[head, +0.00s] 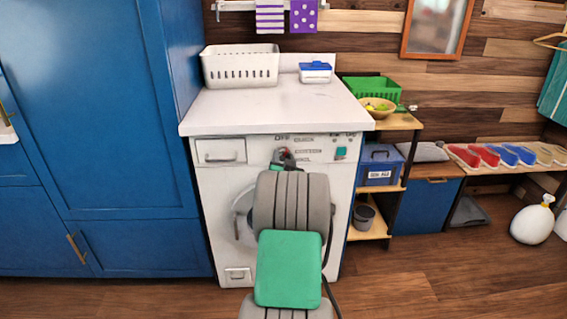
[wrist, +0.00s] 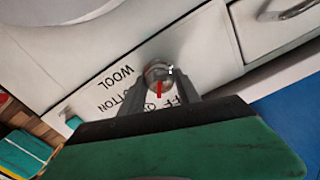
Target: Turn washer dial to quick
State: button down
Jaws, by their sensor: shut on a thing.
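The white washer (head: 206,185) stands under a white counter. Its round grey dial (wrist: 157,73) has a red pointer mark. My gripper (wrist: 158,92) is shut on the dial, one finger on each side. In the wrist view the panel is turned over, and the red mark points down toward partly hidden lettering by OFF and QUICK; I cannot tell which it lines up with. WOOL and COTTON read to the left there. In the head view my gripper (head: 284,158) covers most of the dial, with the printed label QUICK (head: 304,138) above right of it.
The counter (head: 250,108) overhangs the panel and bears a white basket (head: 240,66) and a blue-lidded box (head: 315,72). Tall blue cabinets (head: 100,120) stand close on the left. A shelf with a blue bin (head: 380,168) is on the right. The floor in front is clear.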

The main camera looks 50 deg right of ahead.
jog(key=shift+m+b, duration=0.45)
jog(key=shift+m, duration=0.65)
jog(key=c, duration=0.9)
grip_release()
jog(key=v, duration=0.8)
jog(key=shift+p, duration=0.4)
